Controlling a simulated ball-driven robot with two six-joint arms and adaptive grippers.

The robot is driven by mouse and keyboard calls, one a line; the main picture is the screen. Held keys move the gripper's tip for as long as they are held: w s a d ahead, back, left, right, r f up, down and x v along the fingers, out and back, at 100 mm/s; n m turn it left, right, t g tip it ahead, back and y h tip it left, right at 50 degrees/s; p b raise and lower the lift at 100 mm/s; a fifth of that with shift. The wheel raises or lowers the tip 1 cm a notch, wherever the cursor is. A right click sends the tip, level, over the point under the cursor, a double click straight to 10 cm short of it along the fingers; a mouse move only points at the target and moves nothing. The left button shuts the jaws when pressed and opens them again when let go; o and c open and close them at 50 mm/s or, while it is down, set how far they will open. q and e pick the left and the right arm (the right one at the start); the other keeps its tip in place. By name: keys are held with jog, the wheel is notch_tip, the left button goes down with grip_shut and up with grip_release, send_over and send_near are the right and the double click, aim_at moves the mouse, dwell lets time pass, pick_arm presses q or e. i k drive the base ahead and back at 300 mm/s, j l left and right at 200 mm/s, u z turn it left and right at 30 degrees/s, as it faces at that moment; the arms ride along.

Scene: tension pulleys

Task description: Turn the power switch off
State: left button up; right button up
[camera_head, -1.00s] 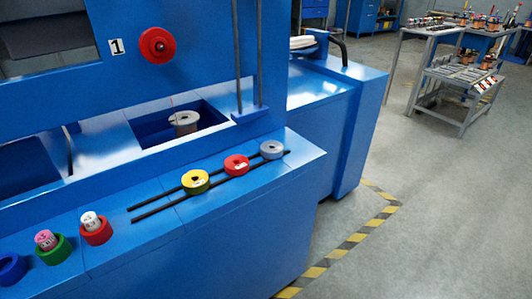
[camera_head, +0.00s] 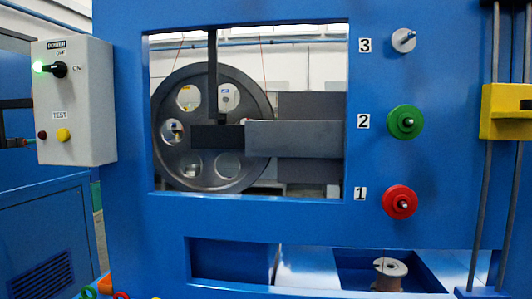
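The power switch (camera_head: 59,69) is a black rotary knob near the top of a grey control box (camera_head: 85,110) at the left of the camera_head view. Its label reads POWER, with OFF above the knob and ON to its right. The knob's handle lies roughly horizontal, and a green light (camera_head: 39,68) glows at its left end. Neither of my grippers is in view.
Below the switch are a TEST label, a yellow button (camera_head: 63,135) and a small red button (camera_head: 42,135). A blue machine frame (camera_head: 250,218) holds a large dark wheel, with red, green and grey pulleys on numbered pegs at right. A spool (camera_head: 389,273) sits in the lower recess.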

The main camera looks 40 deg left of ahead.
aim_at(59, 69)
jog(key=u, duration=2.2)
